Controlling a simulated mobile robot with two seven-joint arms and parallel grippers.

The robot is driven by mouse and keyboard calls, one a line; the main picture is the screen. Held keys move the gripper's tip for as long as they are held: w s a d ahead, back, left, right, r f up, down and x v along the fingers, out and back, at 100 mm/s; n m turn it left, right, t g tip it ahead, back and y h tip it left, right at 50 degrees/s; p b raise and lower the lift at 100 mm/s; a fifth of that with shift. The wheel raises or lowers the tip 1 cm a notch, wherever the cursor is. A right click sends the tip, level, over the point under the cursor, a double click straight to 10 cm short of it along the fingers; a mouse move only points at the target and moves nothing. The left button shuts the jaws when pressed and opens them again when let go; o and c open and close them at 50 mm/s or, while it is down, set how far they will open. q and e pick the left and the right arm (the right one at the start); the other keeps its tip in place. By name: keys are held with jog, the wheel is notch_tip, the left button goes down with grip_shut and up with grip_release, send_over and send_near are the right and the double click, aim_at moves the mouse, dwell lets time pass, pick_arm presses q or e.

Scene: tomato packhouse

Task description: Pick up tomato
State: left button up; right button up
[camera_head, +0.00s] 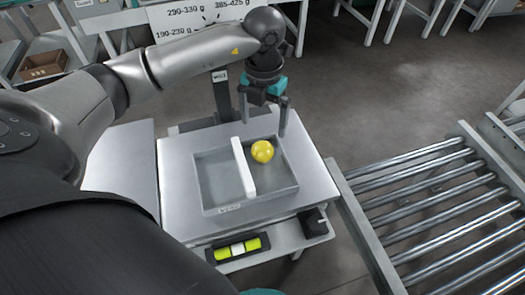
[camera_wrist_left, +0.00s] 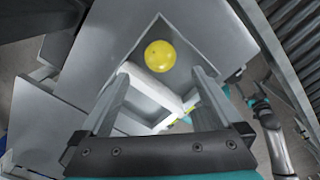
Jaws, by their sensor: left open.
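A yellow tomato (camera_head: 262,151) sits in the right compartment of a grey two-part tray (camera_head: 224,209), close to the white divider (camera_head: 243,165). My left gripper (camera_head: 264,120) is above the far side of the tray, pointing down. Its two fingers are apart with nothing between them. In the left wrist view, the tomato (camera_wrist_left: 161,54) shows whole, beyond and between the tips of the open left gripper (camera_wrist_left: 160,76), and apart from them.
The tray rests on a metal weighing platform (camera_head: 180,190). A roller conveyor (camera_head: 430,200) stands to the right. A level-like box with yellow-green parts (camera_head: 237,248) is at the front. A sign with weight ranges (camera_head: 200,18) is behind. A cardboard box (camera_head: 44,65) is at far left.

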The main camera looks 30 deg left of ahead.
aim_at(263, 144)
pick_arm(q)
notch_tip(263, 144, down, 4)
jog(key=shift+r+b, duration=0.25)
jog(key=shift+b, duration=0.2)
jog(key=shift+f+b, duration=0.7)
jog(key=shift+f, duration=1.35)
jog(key=shift+f+b, duration=0.35)
jog(key=shift+f, duration=0.7)
pick_arm(e)
jog(key=w+a+r, duration=0.3)
jog(key=w+r, duration=0.1)
jog(key=shift+w+a+r, duration=0.15)
jog(key=shift+a+r, duration=0.1)
jog(key=shift+a, duration=0.05)
pick_arm(q)
jog(key=c, duration=0.9)
jog(key=shift+o, duration=0.2)
jog(key=shift+r, duration=0.2)
